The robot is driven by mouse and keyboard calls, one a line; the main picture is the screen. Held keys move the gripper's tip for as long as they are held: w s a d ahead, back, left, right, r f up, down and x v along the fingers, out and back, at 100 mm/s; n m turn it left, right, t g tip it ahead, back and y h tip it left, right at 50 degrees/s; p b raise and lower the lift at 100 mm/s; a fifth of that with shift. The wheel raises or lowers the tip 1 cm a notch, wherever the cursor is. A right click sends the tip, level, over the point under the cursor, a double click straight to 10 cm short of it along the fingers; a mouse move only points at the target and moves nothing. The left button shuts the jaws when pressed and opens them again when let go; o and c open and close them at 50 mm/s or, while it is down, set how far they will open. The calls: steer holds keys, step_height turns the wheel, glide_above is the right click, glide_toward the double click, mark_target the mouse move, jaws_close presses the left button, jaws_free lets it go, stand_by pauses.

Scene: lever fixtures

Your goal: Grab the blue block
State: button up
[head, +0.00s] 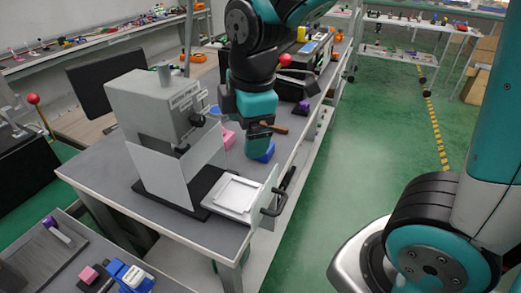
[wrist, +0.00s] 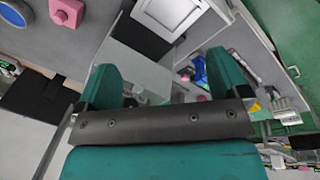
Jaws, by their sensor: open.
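The blue block (head: 265,153) is on the grey workbench in the head view, low behind and beside the teal fingers and partly hidden by them. My gripper (head: 254,148) points down over the bench, with its fingertips close to the block; I cannot tell if they touch. In the wrist view my gripper (wrist: 165,78) shows its two teal fingers spread apart with nothing held between them. I cannot make out the blue block for sure in the wrist view.
A pink block (head: 228,138) sits just left of my gripper, also in the wrist view (wrist: 68,12). A grey machine (head: 155,105) with a white tray (head: 235,194) and a black-handled door (head: 268,195) stands in front. A red-ball lever (head: 285,60) is behind.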

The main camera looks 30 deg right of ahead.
steer(key=w+d+f+n+h, duration=0.2)
steer(key=w+d+n+h, duration=0.2)
steer(key=w+d+n, duration=0.4)
steer(key=n+b, duration=0.1)
glide_above(265, 158)
steer(key=w, duration=0.2)
step_height(265, 158, down, 10)
steer(key=shift+s+f, duration=0.15)
steer(key=shift+w+a+x, duration=0.1)
steer(key=shift+w+x, duration=0.05)
steer(key=shift+x, duration=0.85)
steer(key=shift+w+a+x, duration=0.1)
steer(key=shift+w+x, duration=0.05)
steer(key=shift+x, duration=0.85)
steer(key=shift+w+a+x, duration=0.1)
steer(key=shift+w+x, duration=0.05)
steer(key=shift+x, duration=0.8)
steer(key=shift+t, duration=0.3)
steer(key=c, duration=1.2)
